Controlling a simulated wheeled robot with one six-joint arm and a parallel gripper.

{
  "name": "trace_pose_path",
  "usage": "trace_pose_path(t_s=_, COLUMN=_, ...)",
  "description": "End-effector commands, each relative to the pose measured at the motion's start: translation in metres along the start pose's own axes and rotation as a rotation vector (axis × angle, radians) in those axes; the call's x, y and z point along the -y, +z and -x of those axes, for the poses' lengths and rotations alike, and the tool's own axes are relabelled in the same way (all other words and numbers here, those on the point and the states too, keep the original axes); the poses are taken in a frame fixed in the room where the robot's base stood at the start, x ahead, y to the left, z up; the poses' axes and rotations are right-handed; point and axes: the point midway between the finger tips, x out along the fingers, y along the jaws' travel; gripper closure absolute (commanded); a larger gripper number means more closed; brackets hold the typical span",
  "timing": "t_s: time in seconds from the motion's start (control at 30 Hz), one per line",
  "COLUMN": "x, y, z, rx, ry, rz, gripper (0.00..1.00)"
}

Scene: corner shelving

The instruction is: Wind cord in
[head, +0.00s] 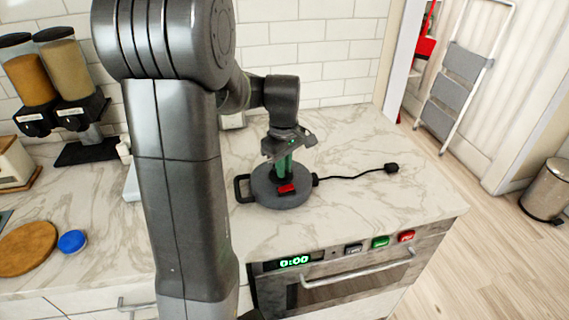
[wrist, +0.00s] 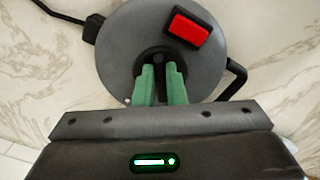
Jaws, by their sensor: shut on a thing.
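A round grey cord reel (head: 281,194) lies flat on the marble counter, with a red button (head: 286,188) on its top and a black handle (head: 241,188) at its left. A black cord with a plug (head: 391,168) runs out from its right side across the counter. My gripper (head: 284,172) points down at the reel's middle. In the wrist view its green fingers (wrist: 160,88) are shut on a dark knob (wrist: 158,66) at the centre of the reel (wrist: 127,50). The red button (wrist: 189,28) is beside the fingers, apart from them. The knob is partly hidden by the fingers.
An oven with a green display (head: 294,261) and a bar handle is under the counter's front edge. Dispensers (head: 70,80), a round wooden board (head: 27,249) and a blue lid (head: 72,241) are at the left. The counter right of the reel is clear except for the cord.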

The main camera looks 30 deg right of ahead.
Motion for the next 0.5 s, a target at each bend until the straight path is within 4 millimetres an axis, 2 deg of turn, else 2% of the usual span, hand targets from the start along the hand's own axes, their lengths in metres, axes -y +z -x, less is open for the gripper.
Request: trace_pose_path(t_s=0.5, x=0.0048, y=-0.0014, z=0.0014, rx=-0.001, ry=0.002, rz=-0.49, gripper=1.0)
